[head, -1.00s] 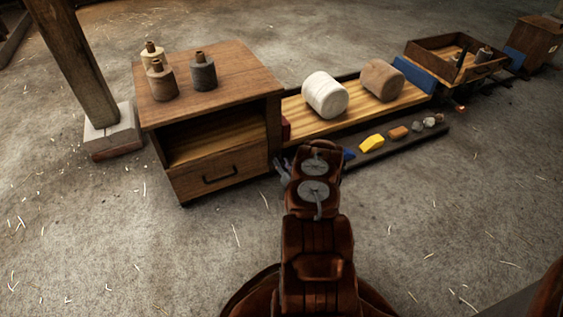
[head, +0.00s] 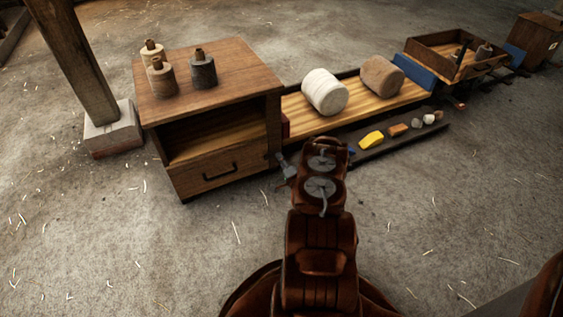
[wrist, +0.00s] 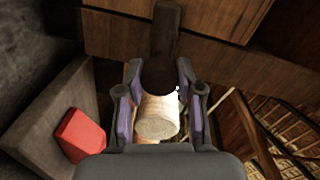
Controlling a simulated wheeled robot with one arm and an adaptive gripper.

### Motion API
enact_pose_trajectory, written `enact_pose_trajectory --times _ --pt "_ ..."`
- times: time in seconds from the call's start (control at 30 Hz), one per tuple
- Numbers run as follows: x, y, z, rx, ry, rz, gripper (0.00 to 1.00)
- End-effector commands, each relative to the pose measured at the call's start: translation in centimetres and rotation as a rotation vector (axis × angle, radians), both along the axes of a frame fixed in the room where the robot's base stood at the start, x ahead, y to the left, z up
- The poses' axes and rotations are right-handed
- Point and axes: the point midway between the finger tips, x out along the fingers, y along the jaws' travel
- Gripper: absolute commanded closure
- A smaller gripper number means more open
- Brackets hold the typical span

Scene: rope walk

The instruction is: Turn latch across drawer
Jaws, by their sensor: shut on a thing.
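The wooden cabinet (head: 175,130) stands at left in the head view, and its drawer (head: 220,176) with a dark handle (head: 220,171) looks shut. In the wrist view, a dark bar (wrist: 166,35), which looks like the latch, lies over the brown wood panels. A pale round knob (wrist: 156,126) is at the bar's near end. My gripper (wrist: 158,103) has its two fingers on either side of the knob and is shut on it. In the head view my gripper (head: 285,168) is at the cabinet's right front corner, partly hidden by my arm.
Several spools (head: 203,70) stand on the cabinet top. A plank bench with a white roll (head: 325,92) and a brown roll (head: 382,77) extends right. A dark tray (head: 380,146) holds small coloured pieces. A red block (wrist: 80,135) lies left of my gripper. The front floor is clear.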

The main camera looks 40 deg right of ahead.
Motion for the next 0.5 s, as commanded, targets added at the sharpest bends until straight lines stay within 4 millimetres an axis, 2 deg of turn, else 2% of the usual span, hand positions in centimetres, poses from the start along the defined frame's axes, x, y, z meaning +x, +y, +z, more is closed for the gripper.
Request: enact_pose_trajectory --times 0.5 --pt "0.01 -0.02 -0.03 0.128 -0.044 0.000 0.98"
